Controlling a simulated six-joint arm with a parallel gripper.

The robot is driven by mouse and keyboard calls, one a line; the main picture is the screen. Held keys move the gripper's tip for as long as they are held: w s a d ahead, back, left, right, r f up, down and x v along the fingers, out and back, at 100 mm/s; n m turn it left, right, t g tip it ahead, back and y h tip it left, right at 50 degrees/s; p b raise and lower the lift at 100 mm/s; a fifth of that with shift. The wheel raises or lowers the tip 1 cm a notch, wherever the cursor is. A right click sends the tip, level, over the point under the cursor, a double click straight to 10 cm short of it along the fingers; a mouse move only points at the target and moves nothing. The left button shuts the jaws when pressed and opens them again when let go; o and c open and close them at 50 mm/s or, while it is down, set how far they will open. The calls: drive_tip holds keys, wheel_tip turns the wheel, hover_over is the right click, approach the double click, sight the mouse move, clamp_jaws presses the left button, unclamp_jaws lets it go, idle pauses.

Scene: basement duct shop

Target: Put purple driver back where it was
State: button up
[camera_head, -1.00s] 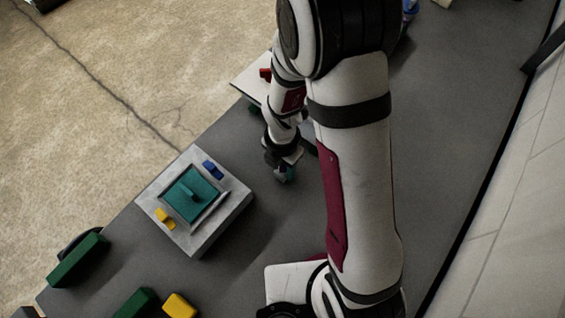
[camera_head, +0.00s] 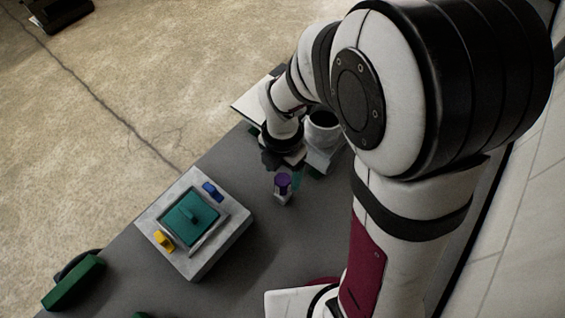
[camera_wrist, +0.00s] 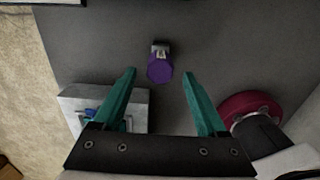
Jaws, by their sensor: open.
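The purple driver (camera_head: 283,182) stands up from a small pale grey piece on the dark bench, its purple end on top. In the wrist view the purple driver (camera_wrist: 160,69) shows its faceted end, with a metal piece just beyond it. My gripper (camera_head: 290,174) is open, beside and just behind the driver in the head view. In the wrist view my gripper (camera_wrist: 159,73) has its teal fingers apart, one on each side of the driver, with clear gaps. Whether the fingertips are level with the driver or above it I cannot tell.
A grey box (camera_head: 220,248) with a teal lid and blue and yellow clips stands left of the driver. A white cup-like container (camera_head: 322,128) stands behind my gripper. A green block (camera_head: 73,283) lies at the bench's left edge. Bare bench lies between box and driver.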

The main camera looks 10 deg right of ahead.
drive_tip(key=r, duration=0.1)
drive_tip(key=r+m, duration=0.1)
drive_tip(key=r, duration=0.1)
drive_tip(key=shift+s+d+r, duration=0.2)
drive_tip(key=shift+s+r, duration=0.1)
drive_tip(key=shift+r, duration=0.05)
drive_tip(key=s+d+r+m, duration=0.1)
drive_tip(key=s+m, duration=0.4)
drive_tip(key=m, duration=0.5)
drive_tip(key=s+r+m+y, duration=0.1)
drive_tip(key=s+r+m, duration=0.3)
drive_tip(key=m, duration=0.7)
drive_tip(key=s+d+r+m, duration=0.1)
drive_tip(key=s+r+m, duration=0.1)
drive_tip(key=s+m, duration=0.4)
drive_tip(key=m, duration=0.4)
drive_tip(key=shift+s+d+r+m+y, duration=0.2)
drive_tip(key=shift+d+m+y, duration=0.1)
drive_tip(key=shift+d+y, duration=0.1)
